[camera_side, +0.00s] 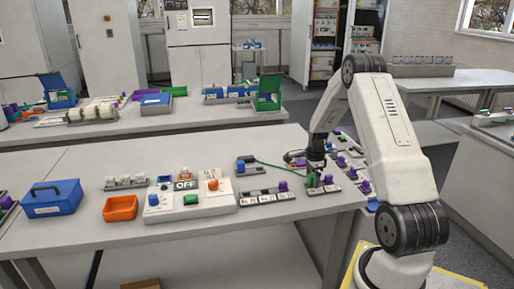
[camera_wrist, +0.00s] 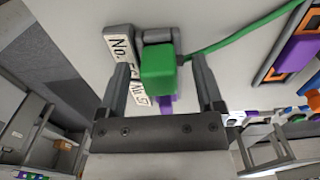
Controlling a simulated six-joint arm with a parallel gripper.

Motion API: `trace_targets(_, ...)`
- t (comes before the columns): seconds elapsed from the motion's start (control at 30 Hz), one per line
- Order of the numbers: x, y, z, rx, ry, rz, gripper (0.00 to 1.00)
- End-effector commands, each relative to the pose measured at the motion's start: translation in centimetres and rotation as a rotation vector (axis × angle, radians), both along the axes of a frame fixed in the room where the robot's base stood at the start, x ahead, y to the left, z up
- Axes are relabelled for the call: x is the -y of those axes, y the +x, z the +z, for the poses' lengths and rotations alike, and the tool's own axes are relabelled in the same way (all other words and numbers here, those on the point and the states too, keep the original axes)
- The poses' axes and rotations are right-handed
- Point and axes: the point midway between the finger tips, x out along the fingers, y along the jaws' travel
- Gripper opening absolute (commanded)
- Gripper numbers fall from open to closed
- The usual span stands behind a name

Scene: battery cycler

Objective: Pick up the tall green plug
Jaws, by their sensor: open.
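A green plug (camera_wrist: 159,68) stands between the two fingers of my gripper (camera_wrist: 160,85) in the wrist view. A gap shows on both sides of it, so the gripper is open around it and does not hold it. A green cable (camera_wrist: 230,37) runs off to the right from near the plug. A purple piece (camera_wrist: 167,103) lies just behind the green plug, partly hidden.
Numbered label plates (camera_wrist: 122,47) lie beside the plug. A grey strip with a purple plug (camera_side: 283,186) stands to the left. A white box with an OFF sign (camera_side: 186,185), an orange bin (camera_side: 120,208) and a blue case (camera_side: 52,199) stand farther left. The table's front is clear.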

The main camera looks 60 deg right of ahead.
Motion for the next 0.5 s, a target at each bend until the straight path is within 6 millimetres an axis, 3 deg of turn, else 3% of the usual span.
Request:
trace_targets(0.2,0.00,0.00,0.03,0.000,0.000,0.000,0.85)
trace_targets(0.47,0.00,0.00,0.04,0.000,0.000,0.000,0.03)
trace_targets(0.5,0.00,0.00,0.04,0.000,0.000,0.000,0.00)
